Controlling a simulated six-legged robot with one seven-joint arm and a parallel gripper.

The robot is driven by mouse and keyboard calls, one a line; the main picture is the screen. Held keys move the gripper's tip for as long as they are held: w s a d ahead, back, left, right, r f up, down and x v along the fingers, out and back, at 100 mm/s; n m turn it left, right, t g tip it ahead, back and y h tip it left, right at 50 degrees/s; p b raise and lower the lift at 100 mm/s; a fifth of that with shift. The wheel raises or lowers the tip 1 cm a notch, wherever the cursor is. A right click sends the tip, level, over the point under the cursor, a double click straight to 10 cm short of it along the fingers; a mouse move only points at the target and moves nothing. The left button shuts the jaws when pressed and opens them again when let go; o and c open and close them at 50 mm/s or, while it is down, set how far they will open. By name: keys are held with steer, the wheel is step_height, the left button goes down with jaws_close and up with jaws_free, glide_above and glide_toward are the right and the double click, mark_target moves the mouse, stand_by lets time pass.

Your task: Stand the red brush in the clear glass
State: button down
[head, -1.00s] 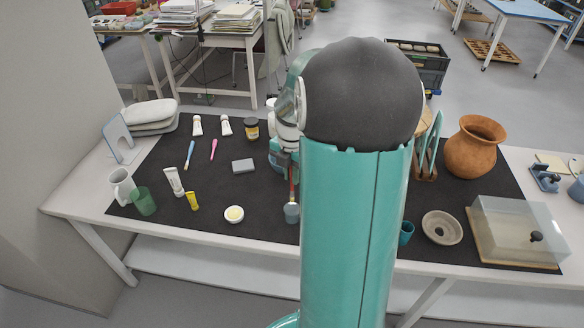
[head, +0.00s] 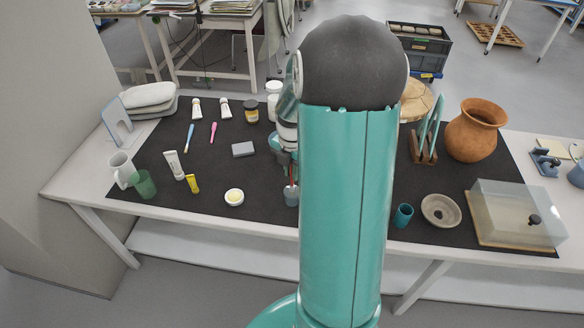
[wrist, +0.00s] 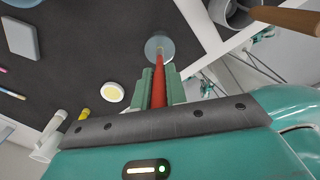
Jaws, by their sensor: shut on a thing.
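My gripper (wrist: 158,88) is shut on the red brush (wrist: 159,80), which also shows in the head view (head: 291,172), partly hidden by my arm. The brush is held roughly upright, its lower end over or inside the mouth of the clear glass (wrist: 159,46). The glass (head: 291,196) looks greyish and stands on the dark mat. In the wrist view the brush end overlaps the glass. I cannot tell how deep it reaches.
Left of the glass are a small white dish with a yellow centre (head: 234,197), a grey block (head: 243,149) and a yellow tube (head: 192,184). Right of my arm are a teal cup (head: 403,215), a stone-coloured bowl (head: 441,210) and a clear box (head: 518,212).

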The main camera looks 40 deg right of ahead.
steer(key=c, duration=1.3)
jaws_free()
steer(key=shift+c, duration=0.2)
step_height(320, 180, up, 14)
steer(key=shift+f, duration=0.1)
